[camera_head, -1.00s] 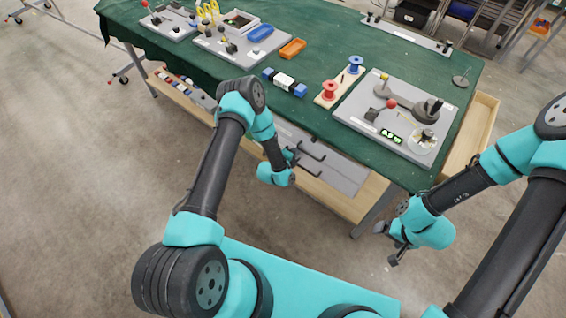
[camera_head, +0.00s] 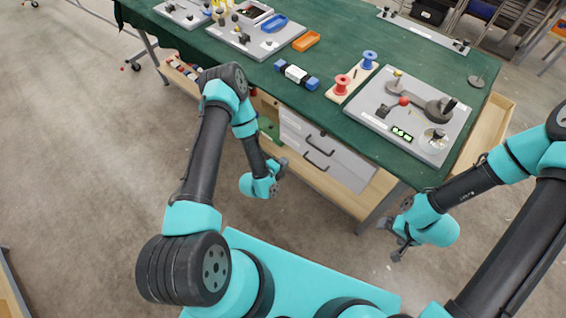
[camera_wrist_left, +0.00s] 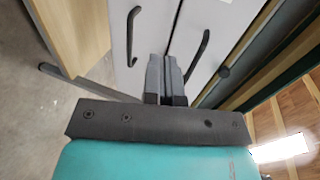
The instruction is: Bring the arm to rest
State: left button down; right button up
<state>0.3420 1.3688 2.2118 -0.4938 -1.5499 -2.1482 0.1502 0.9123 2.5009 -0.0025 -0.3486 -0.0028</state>
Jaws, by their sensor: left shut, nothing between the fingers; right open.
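My left gripper (camera_head: 280,170) hangs in front of the workbench, below its top, near the grey drawer fronts. It is shut and empty; the left wrist view shows its fingers (camera_wrist_left: 165,78) pressed together with drawer handles beyond them. My right gripper (camera_head: 391,240) is open and empty, low in front of the bench's right end, over the floor. Both grippers are apart from the bench and its objects.
The green bench top (camera_head: 370,40) carries a grey board (camera_head: 375,97), red and blue spools (camera_head: 341,84), a blue-and-white block (camera_head: 296,74) and an orange tray (camera_head: 306,41). Grey drawers (camera_head: 335,160) with dark handles sit under the top. The floor (camera_head: 90,170) at left is clear.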

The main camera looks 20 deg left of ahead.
dwell(0.5)
pick_arm(q)
jog(key=s+r+n+g, duration=0.5)
jog(key=s+n, duration=0.3)
jog(key=n, duration=0.3)
jog(key=s+r+n+g, duration=0.4)
jog(key=s+n+g, duration=0.3)
jog(key=n, duration=0.5)
jog(key=shift+s+r+n+g+y, duration=0.3)
jog(key=shift+s+r+g+y, duration=0.05)
jog(key=shift+s+g+y, duration=0.1)
jog(key=shift+a, duration=0.15)
dwell(1.2)
